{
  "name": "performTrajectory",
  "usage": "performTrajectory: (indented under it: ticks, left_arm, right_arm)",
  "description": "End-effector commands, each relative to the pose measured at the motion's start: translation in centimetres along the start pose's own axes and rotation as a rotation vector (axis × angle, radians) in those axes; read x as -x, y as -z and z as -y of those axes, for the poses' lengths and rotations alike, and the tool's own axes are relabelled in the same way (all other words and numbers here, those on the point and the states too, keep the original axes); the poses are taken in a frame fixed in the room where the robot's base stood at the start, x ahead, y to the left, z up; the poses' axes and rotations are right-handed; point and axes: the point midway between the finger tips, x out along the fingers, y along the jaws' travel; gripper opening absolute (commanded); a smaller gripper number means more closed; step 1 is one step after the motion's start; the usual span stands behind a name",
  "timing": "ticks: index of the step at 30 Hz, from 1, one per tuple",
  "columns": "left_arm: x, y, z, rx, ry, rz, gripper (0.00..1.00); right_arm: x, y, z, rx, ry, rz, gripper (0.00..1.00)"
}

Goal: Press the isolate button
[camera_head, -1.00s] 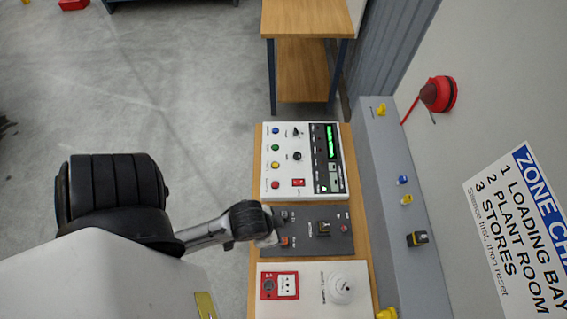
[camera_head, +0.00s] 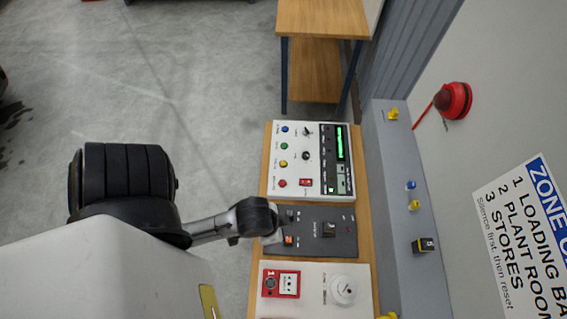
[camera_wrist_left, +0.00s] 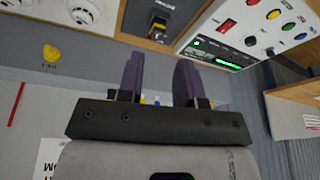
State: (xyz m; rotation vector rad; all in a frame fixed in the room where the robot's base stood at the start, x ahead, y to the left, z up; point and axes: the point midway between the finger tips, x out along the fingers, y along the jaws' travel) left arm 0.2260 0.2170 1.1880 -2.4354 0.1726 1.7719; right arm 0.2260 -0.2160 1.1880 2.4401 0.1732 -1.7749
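No label reading "isolate" is legible, so I cannot tell which button it is. The white panel (camera_head: 311,189) carries a column of a blue (camera_head: 285,129), a green (camera_head: 284,146), a yellow (camera_head: 283,163) and a red button (camera_head: 282,183). The dark grey panel (camera_head: 345,246) below it has an orange-red control (camera_head: 290,240) and a black switch (camera_head: 328,230). My left gripper (camera_head: 274,237) is at the dark panel's left edge; its tips are unclear there. In the left wrist view, its two dark purple fingers (camera_wrist_left: 158,75) are apart with nothing between them. My right gripper is not in view.
A red call point (camera_head: 281,284) and a white detector (camera_head: 342,289) sit on the lower panel. A grey wall ledge (camera_head: 395,180) with blue and yellow knobs runs along the right. A wooden bench (camera_head: 322,18) stands behind. Grey floor lies open to the left.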

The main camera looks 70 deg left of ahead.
Motion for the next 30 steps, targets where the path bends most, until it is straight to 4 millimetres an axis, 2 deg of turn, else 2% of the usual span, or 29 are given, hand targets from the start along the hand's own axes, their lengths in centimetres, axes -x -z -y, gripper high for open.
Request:
performTrajectory:
  ticks: [1,10,30]
  left_arm:
    - [0.00,0.00,0.00,0.000,0.000,0.000,0.28]
    - [0.00,0.01,0.00,0.000,0.000,0.000,0.00]
    - [0.00,0.00,0.01,0.000,0.000,0.000,0.00]
  right_arm:
    - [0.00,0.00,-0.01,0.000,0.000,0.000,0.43]
    - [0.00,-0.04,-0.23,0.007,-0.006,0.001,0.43]
    - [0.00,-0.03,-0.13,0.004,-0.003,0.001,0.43]
